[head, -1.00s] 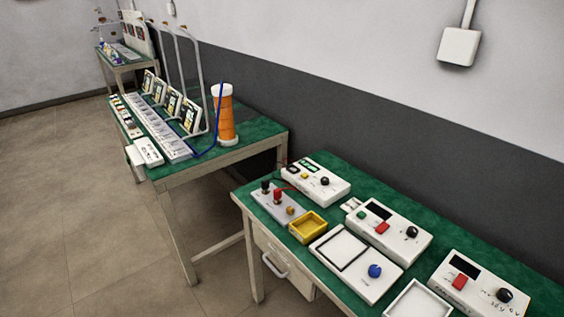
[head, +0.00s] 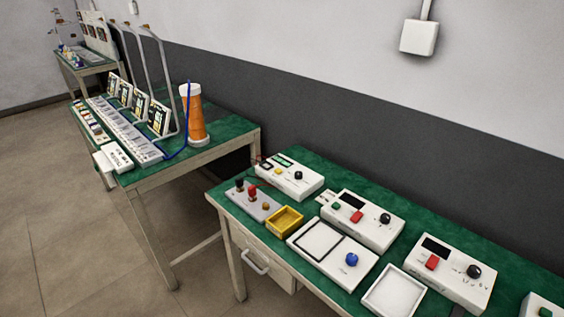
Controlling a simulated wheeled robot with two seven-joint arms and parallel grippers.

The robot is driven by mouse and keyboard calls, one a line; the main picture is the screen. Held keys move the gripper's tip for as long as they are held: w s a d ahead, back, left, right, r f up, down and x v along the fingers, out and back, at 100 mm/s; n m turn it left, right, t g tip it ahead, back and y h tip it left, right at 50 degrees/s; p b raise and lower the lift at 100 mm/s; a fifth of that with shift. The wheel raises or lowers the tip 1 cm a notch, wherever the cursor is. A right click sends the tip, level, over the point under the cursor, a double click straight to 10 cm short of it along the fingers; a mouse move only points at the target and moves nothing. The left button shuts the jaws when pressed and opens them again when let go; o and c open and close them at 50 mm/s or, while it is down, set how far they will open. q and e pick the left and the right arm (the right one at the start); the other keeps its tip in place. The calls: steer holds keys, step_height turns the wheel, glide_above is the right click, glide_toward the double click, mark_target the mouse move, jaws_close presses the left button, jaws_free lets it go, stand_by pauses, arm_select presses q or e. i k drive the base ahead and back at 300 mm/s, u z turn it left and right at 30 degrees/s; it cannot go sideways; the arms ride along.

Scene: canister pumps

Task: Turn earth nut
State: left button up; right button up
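A small grey terminal box (head: 250,204) sits at the near left corner of the green-topped bench (head: 310,160). It carries a black terminal (head: 240,185), a red terminal (head: 253,192) and a small brass-coloured nut (head: 266,206) at its right end. The brass-coloured nut looks like the earth nut, but no label on it can be read at this size. A thin red lead runs behind the terminals to a white meter box. Neither of my grippers is in view.
A yellow tray (head: 285,229) stands just right of the terminal box. White instrument boxes (head: 289,177) with knobs and a framed white panel (head: 331,254) fill much of the bench. Another bench (head: 216,128) with an orange-and-white column (head: 193,112) stands further left. Floor shows at left.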

mark_target(266, 206)
steer(key=u, duration=0.5)
steer(key=k, duration=0.55)
steer(key=u, duration=0.7)
steer(key=i, duration=0.85)
steer(key=z, duration=1.1)
steer(key=i, duration=0.95)
steer(key=z, duration=0.95)
